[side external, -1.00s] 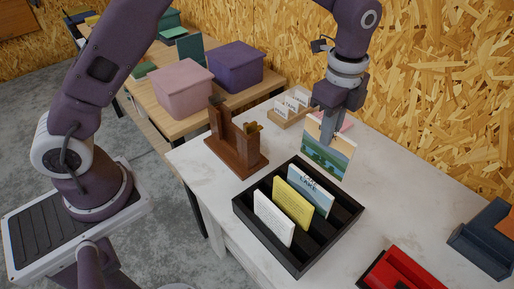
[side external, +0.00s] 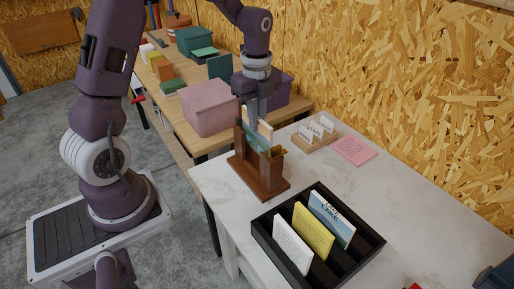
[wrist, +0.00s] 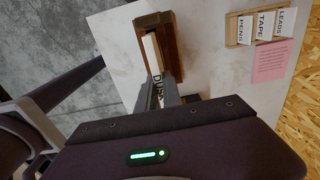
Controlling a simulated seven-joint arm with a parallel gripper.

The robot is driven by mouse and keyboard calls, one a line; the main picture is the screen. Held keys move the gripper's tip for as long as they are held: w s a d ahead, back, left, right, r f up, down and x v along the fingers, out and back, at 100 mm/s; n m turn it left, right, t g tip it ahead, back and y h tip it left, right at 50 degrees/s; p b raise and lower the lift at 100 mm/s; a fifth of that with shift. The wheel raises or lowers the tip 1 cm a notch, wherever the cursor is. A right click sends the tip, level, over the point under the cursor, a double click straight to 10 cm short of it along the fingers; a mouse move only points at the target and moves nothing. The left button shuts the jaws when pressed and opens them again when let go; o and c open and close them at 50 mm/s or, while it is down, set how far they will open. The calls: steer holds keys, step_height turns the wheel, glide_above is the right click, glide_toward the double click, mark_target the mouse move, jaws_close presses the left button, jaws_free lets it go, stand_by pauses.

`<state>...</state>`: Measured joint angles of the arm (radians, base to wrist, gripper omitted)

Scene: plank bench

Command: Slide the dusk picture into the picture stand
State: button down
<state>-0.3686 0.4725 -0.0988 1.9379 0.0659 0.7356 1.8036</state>
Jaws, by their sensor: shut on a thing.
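The dusk picture (side external: 262,143) is a thin upright card with a cream edge and a green lower part. My gripper (side external: 257,120) is shut on its upper edge. The brown wooden picture stand (side external: 262,182) is on the white table, and the picture is between its two posts. I cannot tell whether the picture's lower edge is in the slot or touches the base. In the wrist view, the word DUSK shows on the picture's edge (wrist: 151,52) beside my gripper's fingers (wrist: 168,95), with the stand (wrist: 173,48) around it.
A black tray (side external: 262,232) with a white, a yellow and a blue card stands in front. A wooden holder (side external: 316,137) with labelled cards and a pink note (side external: 354,151) lie to the right. A pink box (side external: 208,107) is on the bench behind. The table's right side is clear.

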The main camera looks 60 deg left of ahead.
mark_target(257, 151)
step_height(257, 151, down, 8)
steer(key=shift+f, duration=0.1)
steer(key=c, duration=1.5)
jaws_free()
